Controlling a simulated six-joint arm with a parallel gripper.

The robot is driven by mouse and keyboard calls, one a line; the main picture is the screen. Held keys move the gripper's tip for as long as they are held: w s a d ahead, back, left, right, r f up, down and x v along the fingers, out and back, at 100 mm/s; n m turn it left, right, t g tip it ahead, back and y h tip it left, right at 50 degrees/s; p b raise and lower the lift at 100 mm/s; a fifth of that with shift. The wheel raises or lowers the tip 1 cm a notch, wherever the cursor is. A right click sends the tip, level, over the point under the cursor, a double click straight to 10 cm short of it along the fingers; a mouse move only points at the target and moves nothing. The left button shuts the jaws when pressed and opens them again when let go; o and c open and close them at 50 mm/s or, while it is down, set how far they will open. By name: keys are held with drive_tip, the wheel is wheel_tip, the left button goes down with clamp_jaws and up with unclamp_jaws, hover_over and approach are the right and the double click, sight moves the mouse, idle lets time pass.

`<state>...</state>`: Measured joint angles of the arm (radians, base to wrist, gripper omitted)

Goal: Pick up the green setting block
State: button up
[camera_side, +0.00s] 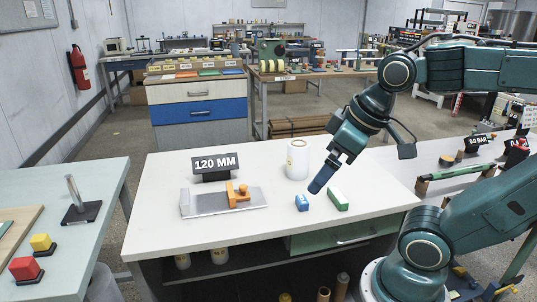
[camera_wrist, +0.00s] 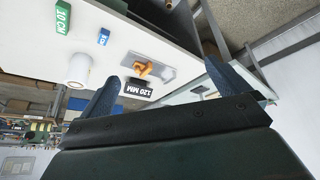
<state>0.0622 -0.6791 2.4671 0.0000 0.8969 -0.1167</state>
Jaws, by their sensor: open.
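The green setting block (camera_side: 338,200) lies on the white table, just right of a smaller blue block (camera_side: 302,203). In the wrist view the green block (camera_wrist: 63,16) is at the top left, with lettering that looks like "10 CM". My gripper (camera_side: 318,188) appears over the table near the two blocks in the side view, its blue fingers pointing down and left. In the wrist view my gripper (camera_wrist: 162,75) has its fingers wide apart, with nothing held between them. The green block lies outside the gap, beyond the left finger. The exact height above the table is unclear.
A white cylinder (camera_side: 298,159) stands behind the blocks. A metal plate (camera_side: 192,203) with an orange tool (camera_side: 238,194) lies to the left, before a "120 MM" sign (camera_side: 215,165). The white table's front (camera_side: 230,235) is clear. A side table (camera_side: 85,180) holds coloured blocks.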

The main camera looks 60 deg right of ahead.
drive_tip(key=w+d+n+g, duration=0.2)
drive_tip(key=w+d, duration=0.2)
drive_tip(key=d, duration=0.2)
drive_tip(key=n+g, duration=0.3)
drive_tip(key=n, duration=0.3)
hover_over(338, 194)
wheel_tip(338, 194, down, 12)
drive_tip(key=shift+f, duration=0.15)
drive_tip(key=shift+a+f, duration=0.1)
drive_tip(key=shift+f, duration=4.25)
drive_tip(key=shift+f, duration=2.55)
drive_tip(key=shift+c, duration=0.4)
